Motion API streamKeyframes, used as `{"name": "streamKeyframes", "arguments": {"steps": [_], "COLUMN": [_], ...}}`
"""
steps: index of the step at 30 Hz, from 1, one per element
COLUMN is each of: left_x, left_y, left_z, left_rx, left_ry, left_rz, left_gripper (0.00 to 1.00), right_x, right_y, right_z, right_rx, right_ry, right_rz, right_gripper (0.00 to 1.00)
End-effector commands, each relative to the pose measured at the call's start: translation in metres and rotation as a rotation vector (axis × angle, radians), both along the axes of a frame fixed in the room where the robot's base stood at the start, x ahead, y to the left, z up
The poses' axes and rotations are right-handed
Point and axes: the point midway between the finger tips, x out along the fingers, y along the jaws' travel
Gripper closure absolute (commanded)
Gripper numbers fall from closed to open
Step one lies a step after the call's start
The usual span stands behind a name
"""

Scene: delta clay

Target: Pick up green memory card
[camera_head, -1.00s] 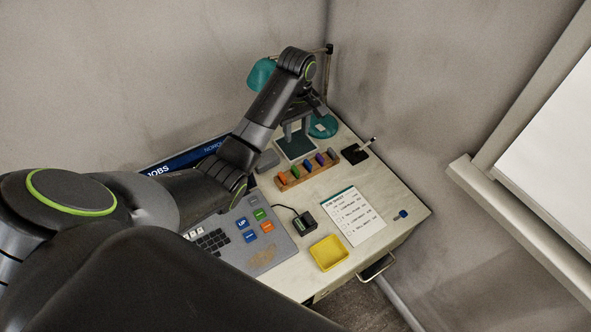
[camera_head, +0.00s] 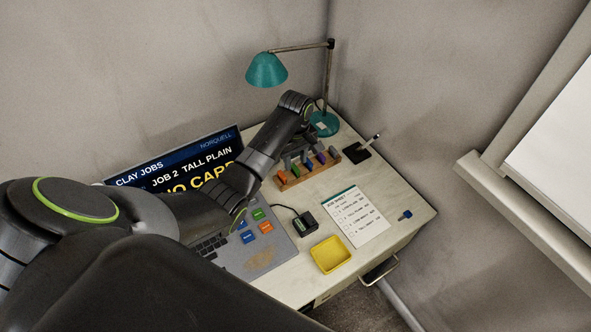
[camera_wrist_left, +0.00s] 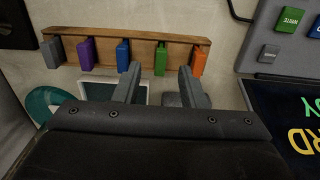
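The green memory card (camera_wrist_left: 160,60) stands upright in a wooden rack (camera_wrist_left: 105,37), between a blue card (camera_wrist_left: 123,56) and an orange card (camera_wrist_left: 199,62). My left gripper (camera_wrist_left: 160,70) is open, its fingers spread to either side of the green card in the wrist view. No contact with the card can be made out. In the head view my left gripper (camera_head: 298,160) is over the rack (camera_head: 311,174) and hides part of the cards. My right gripper is not in view.
A purple card (camera_wrist_left: 87,52) and a grey card (camera_wrist_left: 52,53) share the rack. A laptop (camera_head: 262,258), small card reader (camera_head: 305,224), yellow tray (camera_head: 330,254) and job sheet (camera_head: 355,217) lie nearby. A teal lamp (camera_head: 267,70) stands behind.

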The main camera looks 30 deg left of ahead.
Motion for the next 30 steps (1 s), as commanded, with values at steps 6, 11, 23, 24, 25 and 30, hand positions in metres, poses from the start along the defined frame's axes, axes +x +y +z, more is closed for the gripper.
{"name": "streamKeyframes", "arguments": {"steps": [6, 11, 23, 24, 25, 30], "left_x": [-0.001, -0.001, -0.001, -0.001, -0.001, -0.001], "left_y": [0.000, 0.000, 0.000, 0.000, 0.000, 0.000], "left_z": [-0.024, -0.026, -0.026, -0.026, -0.026, -0.026], "left_rx": [-0.001, -0.001, -0.001, -0.001, -0.001, 0.000], "left_ry": [0.001, -0.001, -0.001, -0.001, -0.001, -0.001], "left_rz": [-0.001, -0.001, -0.001, -0.001, -0.001, -0.001], "left_gripper": [0.63, 0.63, 1.00, 1.00, 1.00, 1.00], "right_x": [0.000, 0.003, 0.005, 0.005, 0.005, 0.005], "right_y": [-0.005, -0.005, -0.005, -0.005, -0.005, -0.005], "right_z": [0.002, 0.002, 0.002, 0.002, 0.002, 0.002], "right_rx": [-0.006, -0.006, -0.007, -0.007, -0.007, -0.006], "right_ry": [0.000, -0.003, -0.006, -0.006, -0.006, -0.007], "right_rz": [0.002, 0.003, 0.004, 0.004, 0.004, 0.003], "right_gripper": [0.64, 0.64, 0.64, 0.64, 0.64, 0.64]}}
